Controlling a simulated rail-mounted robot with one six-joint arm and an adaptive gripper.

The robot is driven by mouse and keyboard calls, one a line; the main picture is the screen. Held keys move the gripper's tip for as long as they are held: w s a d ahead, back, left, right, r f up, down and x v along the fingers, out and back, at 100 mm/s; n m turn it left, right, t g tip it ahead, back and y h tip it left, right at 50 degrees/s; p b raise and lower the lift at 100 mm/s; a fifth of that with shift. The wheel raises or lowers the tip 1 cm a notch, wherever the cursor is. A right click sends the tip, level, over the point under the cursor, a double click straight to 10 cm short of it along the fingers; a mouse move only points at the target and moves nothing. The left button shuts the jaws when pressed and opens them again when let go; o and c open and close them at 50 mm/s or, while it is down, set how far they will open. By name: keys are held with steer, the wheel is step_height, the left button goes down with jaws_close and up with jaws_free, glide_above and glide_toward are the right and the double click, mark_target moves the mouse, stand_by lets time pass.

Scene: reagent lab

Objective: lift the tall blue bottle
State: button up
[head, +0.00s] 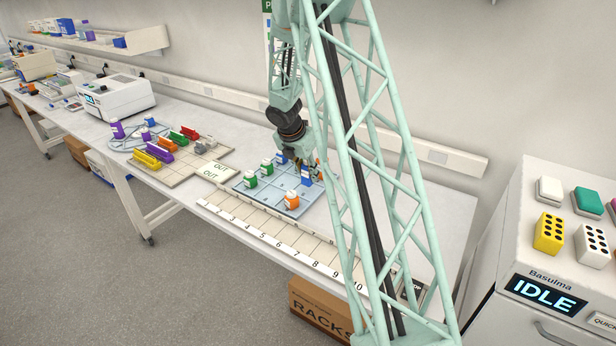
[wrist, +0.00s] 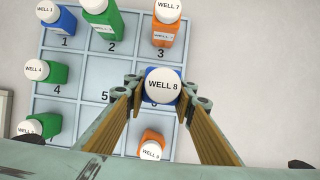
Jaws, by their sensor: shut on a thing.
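I cannot tell whether the bottle's base touches the tray.
Green bottles (head: 250,180) stand at the tray's left, and an orange bottle (head: 292,200) at its front. Another orange bottle (wrist: 164,32) is at cell 3. A numbered strip (head: 290,244) lies in front. A white IDLE machine (head: 560,255) stands at the right.

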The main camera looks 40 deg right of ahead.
steer(key=s+a+r+b, duration=0.1)
steer(key=s+a+b, duration=0.2)
steer(key=s+a, duration=0.7)
steer(key=shift+s+a, duration=0.15)
steer(key=shift+s, duration=0.6)
steer(key=shift+r, duration=0.15)
